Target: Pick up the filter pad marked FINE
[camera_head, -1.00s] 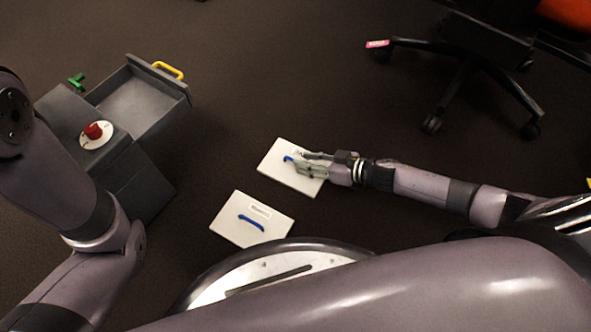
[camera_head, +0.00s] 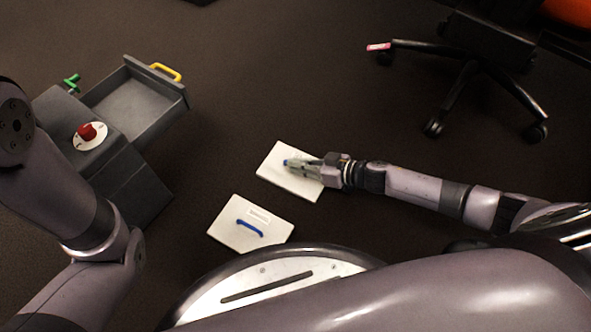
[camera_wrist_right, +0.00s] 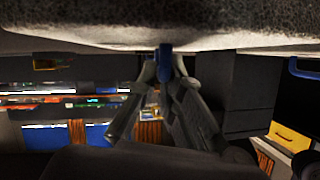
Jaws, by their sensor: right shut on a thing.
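Two flat white pads with blue handles are in the head view. The far pad (camera_head: 277,180) is under my right gripper (camera_head: 292,164), whose fingers are shut on its blue handle (camera_head: 286,162). In the right wrist view the blue handle (camera_wrist_right: 165,62) sits between the fingertips, with the pad's surface across the top. The near pad (camera_head: 228,232) lies on the floor with its blue handle (camera_head: 250,229) and a label (camera_head: 259,215) too small to read. The far pad's label is hidden by the gripper, so I cannot tell which is FINE. My left gripper is out of view.
A grey unit (camera_head: 127,178) with a red knob (camera_head: 87,131), a green handle (camera_head: 71,82) and an open drawer (camera_head: 137,105) with a yellow handle (camera_head: 166,71) stands at the left. An office chair base (camera_head: 463,85) is at the upper right. Dark floor between them is clear.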

